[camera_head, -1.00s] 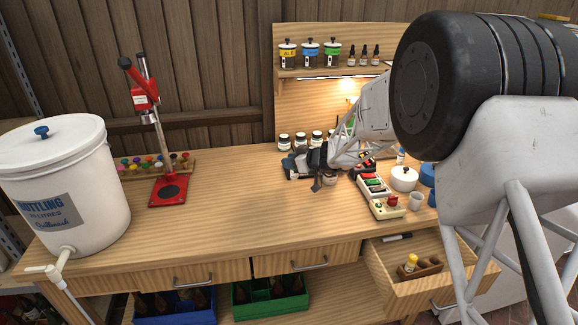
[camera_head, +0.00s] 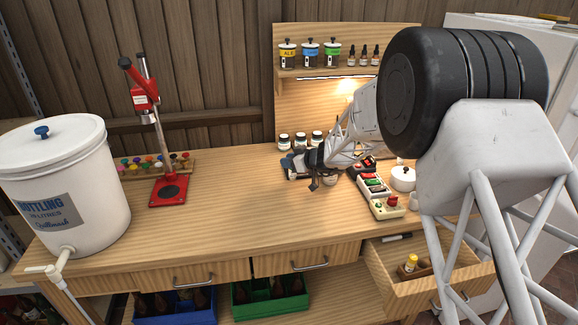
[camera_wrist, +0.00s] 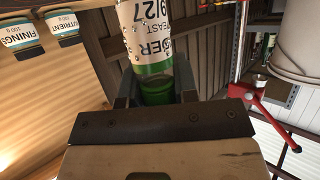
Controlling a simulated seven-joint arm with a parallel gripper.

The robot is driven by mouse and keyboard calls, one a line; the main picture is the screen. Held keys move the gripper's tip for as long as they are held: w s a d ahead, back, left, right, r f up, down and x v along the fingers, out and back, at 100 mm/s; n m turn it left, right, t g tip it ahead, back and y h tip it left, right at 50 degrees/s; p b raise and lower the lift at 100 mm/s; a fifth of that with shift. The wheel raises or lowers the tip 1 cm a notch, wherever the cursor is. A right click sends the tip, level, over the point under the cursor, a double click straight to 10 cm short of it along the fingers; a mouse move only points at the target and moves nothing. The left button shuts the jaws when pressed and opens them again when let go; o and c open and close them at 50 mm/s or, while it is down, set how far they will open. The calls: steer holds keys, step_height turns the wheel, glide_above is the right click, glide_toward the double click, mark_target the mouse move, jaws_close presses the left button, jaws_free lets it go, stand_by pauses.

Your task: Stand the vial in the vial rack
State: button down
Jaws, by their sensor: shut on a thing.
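My gripper (camera_head: 314,183) is above the right-middle part of the bench in the head view. In the wrist view, my gripper (camera_wrist: 157,92) is shut on a vial (camera_wrist: 150,35) with a white label and a green end. The label reads "YEAST" and "9/27", partly cut off by the frame. I cannot make the vial out in the head view. The vial rack (camera_head: 425,269), a small brown wooden block, lies in the open drawer at the lower right. A yellow-capped vial (camera_head: 411,262) stands in its left part.
The drawer (camera_head: 385,275) is open, with a dark marker (camera_head: 397,238) at its back. A red capper (camera_head: 168,188) stands left. The bench middle is clear.

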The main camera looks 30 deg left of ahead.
steer(key=shift+f, duration=0.95)
steer(key=shift+f, duration=0.15)
steer(key=c, duration=0.9)
jaws_free()
steer(key=shift+r, duration=0.2)
steer(key=shift+v, duration=6)
